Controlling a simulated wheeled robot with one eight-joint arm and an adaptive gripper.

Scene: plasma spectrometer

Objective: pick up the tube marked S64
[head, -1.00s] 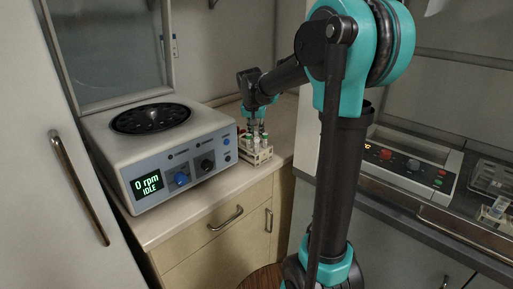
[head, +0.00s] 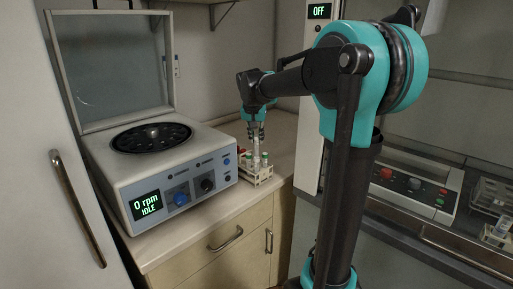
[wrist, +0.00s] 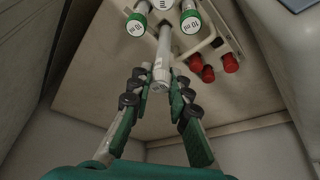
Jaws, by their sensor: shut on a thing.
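My gripper (head: 256,133) is above the tube rack (head: 258,179) on the counter, pointing down. It is shut on a slim pale tube (head: 256,146). In the wrist view the tube (wrist: 163,50) shows between the two fingertips (wrist: 159,80), with its pale end towards me. The held tube stands higher than the others, about upright; I cannot tell whether its lower end is clear of the rack. The marking S64 is not readable. Green-and-white-capped tubes (wrist: 190,20) marked 10 ml and red-capped tubes (wrist: 208,73) are beside it.
A centrifuge (head: 185,185) with its lid (head: 110,65) raised stands left of the rack, its display reading 0 rpm IDLE. A tall white cabinet door (head: 40,150) is at the far left. A control panel (head: 415,186) and another rack (head: 490,195) are at the right.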

